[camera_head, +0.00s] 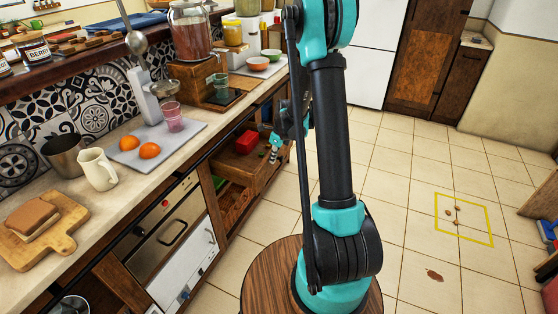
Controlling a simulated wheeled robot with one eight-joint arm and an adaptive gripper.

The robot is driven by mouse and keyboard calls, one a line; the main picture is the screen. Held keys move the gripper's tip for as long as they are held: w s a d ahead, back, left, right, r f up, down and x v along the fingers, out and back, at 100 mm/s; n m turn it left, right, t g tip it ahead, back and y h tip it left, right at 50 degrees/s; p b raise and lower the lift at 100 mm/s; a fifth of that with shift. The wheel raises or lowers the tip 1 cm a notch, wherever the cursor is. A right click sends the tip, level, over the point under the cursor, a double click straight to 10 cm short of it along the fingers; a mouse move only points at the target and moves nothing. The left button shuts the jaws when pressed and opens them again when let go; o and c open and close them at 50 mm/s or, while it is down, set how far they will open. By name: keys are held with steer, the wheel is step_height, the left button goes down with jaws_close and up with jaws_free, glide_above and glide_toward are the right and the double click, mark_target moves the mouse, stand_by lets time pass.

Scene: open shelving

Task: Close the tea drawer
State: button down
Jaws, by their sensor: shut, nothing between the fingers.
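A wooden drawer (238,167) under the counter, which I take to be the tea drawer, is pulled out. A red box (247,142) lies inside it. My gripper (273,157) is at the drawer's right side, near its front edge, with its fingers together and nothing held. I cannot tell whether it touches the drawer. My arm hides part of the area to the right of it.
A lower open compartment with something green (218,183) is below the drawer. An oven (165,222) is to the left. The counter holds a tray with two oranges (149,150), a white jug (97,169) and a cutting board (68,232). The tiled floor (405,180) at right is mostly clear.

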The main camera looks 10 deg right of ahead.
steer(key=w+a, duration=0.8)
steer(key=a, duration=0.3)
steer(key=shift+w+a, duration=0.2)
steer(key=shift+a, duration=0.1)
